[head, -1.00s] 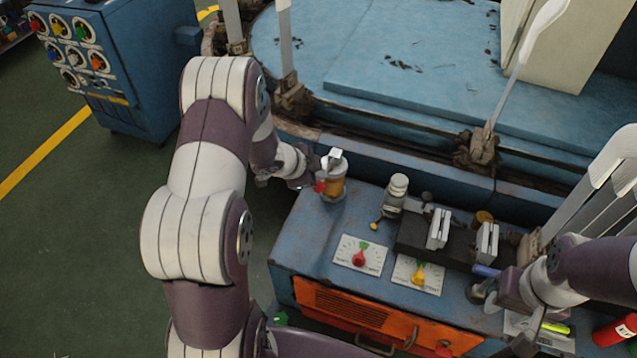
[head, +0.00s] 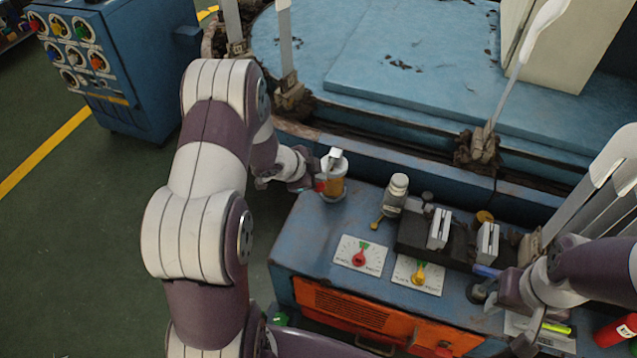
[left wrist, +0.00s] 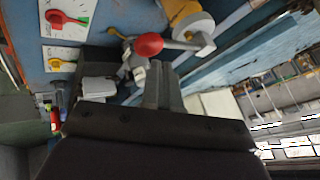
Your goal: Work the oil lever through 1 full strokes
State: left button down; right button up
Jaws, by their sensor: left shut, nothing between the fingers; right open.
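The oil unit (head: 334,185) is an amber cup with a pale cap at the back left corner of the blue bench. A red knob (head: 320,186) shows at its left side. In the left wrist view the oil lever (left wrist: 178,44) is a grey rod running from the cup to the red knob (left wrist: 149,45). My left gripper (head: 304,185) is at the left of the cup, close to the knob. Its shut, empty fingers (left wrist: 160,85) point toward the knob; contact cannot be told. My right gripper (head: 503,297) is open over the bench's right part, its fingertips partly hidden.
Two dial plates, with a red pointer (head: 359,257) and a yellow pointer (head: 418,274), lie on the bench front. A grey-capped bottle (head: 397,190) and a black block with pale jaws (head: 438,229) stand behind them. A red can (head: 614,330) is at the right.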

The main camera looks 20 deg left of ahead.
pick_arm(q)
jog(key=shift+s+f+b, duration=0.15)
jog(key=shift+f+b, duration=0.75)
jog(key=shift+f, duration=0.25)
jog(key=shift+s+f+b, duration=0.15)
jog(key=shift+f+b, duration=0.7)
jog(key=shift+f, duration=0.3)
dwell(1.6)
jog(key=shift+r, duration=0.15)
dwell(0.5)
jog(key=shift+w+r+p, duration=0.2)
jog(key=shift+r+p, duration=1.1)
jog(key=shift+p, duration=0.2)
jog(key=shift+w+r+p, duration=0.15)
jog(key=shift+r+p, duration=1.15)
jog(key=shift+p, duration=0.2)
jog(key=r+p, duration=0.1)
jog(key=p, duration=0.1)
jog(key=r+p, duration=0.3)
jog(key=r, duration=0.1)
jog(key=shift+w+p, duration=0.3)
jog(key=shift+p, duration=0.1)
jog(key=shift+d, duration=0.1)
